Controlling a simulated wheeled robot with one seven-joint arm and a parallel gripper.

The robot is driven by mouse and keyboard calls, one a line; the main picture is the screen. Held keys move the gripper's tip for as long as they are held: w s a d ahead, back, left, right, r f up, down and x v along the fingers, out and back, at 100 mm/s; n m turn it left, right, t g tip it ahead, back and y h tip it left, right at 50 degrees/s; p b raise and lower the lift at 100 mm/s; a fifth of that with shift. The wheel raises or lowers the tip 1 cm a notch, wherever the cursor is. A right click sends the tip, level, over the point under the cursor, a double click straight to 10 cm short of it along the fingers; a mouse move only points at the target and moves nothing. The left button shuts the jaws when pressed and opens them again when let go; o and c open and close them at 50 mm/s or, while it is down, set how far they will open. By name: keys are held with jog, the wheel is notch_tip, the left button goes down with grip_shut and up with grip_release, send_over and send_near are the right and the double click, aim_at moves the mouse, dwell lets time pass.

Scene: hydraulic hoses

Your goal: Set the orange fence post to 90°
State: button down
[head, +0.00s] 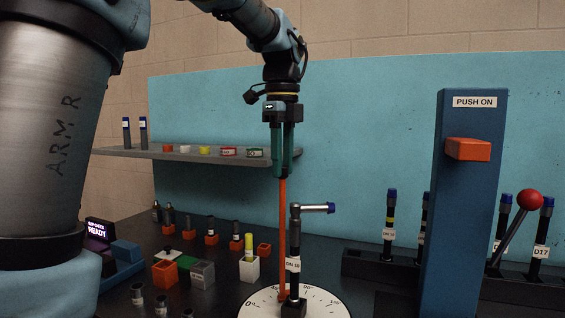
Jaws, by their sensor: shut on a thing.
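The orange fence post (282,230) is a thin upright rod standing on a white round dial (325,303) with degree marks. A 0° mark shows at the dial's left; the other marks are small and partly hidden. My gripper (282,172) points straight down from above and is shut on the top of the post. A black hose (295,250) with a silver elbow and blue tip stands just right of the post and hides part of the dial. The dial's near edge is cut off by the frame, and I cannot read the post's exact angle.
A tall blue column (462,220) labelled PUSH ON, with an orange block (468,149), stands at the right. A red-knobbed lever (529,200) and several hoses are behind it. A grey shelf (120,151) runs along the blue wall. Small bins and fittings fill the table's left.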

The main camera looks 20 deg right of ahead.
jog(key=shift+d, duration=0.1)
dwell(0.8)
jog(key=shift+d+r+m+p, duration=0.15)
jog(key=shift+d+m+p, duration=0.4)
jog(key=shift+m+p, duration=0.55)
jog(key=shift+s+d+m+p, duration=0.15)
jog(key=shift+d+m+p, duration=0.3)
jog(key=shift+m, duration=0.5)
jog(key=shift+s+d+m+p, duration=0.1)
jog(key=shift+d+m+p, duration=0.3)
jog(key=shift+m, duration=0.55)
jog(key=c, duration=0.6)
grip_release()
